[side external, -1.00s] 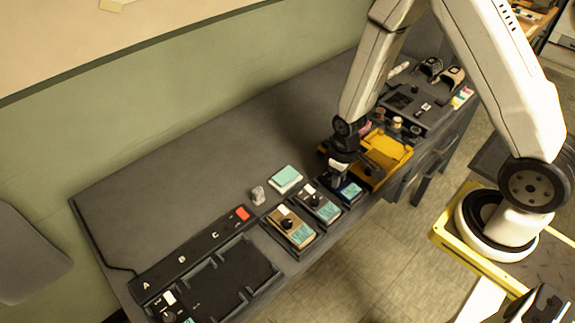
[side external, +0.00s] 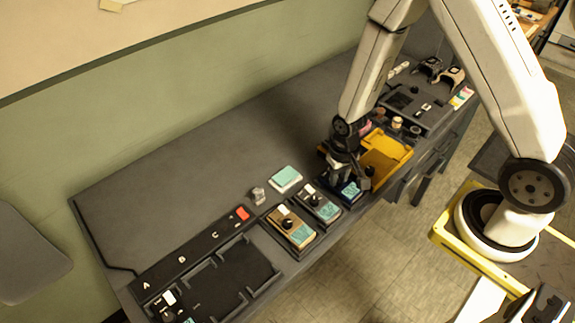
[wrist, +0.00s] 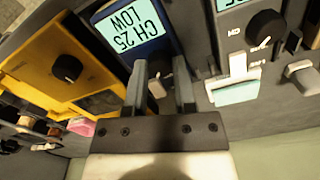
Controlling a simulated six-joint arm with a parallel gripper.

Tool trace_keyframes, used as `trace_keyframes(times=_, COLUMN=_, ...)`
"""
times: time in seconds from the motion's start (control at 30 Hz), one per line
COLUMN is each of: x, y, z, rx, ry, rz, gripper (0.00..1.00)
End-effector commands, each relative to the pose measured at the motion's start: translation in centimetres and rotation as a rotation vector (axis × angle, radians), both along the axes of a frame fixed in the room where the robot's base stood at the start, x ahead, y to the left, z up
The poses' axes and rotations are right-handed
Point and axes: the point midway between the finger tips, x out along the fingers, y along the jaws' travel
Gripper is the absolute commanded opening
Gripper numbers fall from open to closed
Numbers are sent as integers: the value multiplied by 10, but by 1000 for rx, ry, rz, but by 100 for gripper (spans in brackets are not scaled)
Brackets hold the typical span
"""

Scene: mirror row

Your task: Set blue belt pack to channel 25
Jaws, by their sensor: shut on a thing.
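The blue belt pack (wrist: 130,28) is under my gripper in the wrist view. Its lit screen, seen upside down, reads "CH 25 LOW". In the side view the blue pack (side external: 350,193) is at the right end of the row of packs, partly hidden by my gripper (side external: 341,178).
A yellow unit (wrist: 35,62) with a black knob sits close beside the blue pack. A grey pack (side external: 318,203) and a tan pack (side external: 290,228) stand on the other side. A teal-topped block (side external: 285,178) lies behind them. The table's back left is clear.

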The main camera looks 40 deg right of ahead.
Motion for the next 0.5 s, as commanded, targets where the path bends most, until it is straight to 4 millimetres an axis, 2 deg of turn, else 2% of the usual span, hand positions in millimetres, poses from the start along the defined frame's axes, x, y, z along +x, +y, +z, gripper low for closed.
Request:
trace_keyframes(times=0.2, x=0, y=0, z=0, rx=0, ry=0, rz=1, gripper=0)
trace_keyframes(times=0.23, x=0, y=0, z=0, rx=0, ry=0, rz=1, gripper=39)
trace_keyframes(times=0.27, x=0, y=0, z=0, rx=0, ry=0, rz=1, gripper=49)
trace_keyframes(times=0.5, x=0, y=0, z=0, rx=0, ry=0, rz=2, gripper=49)
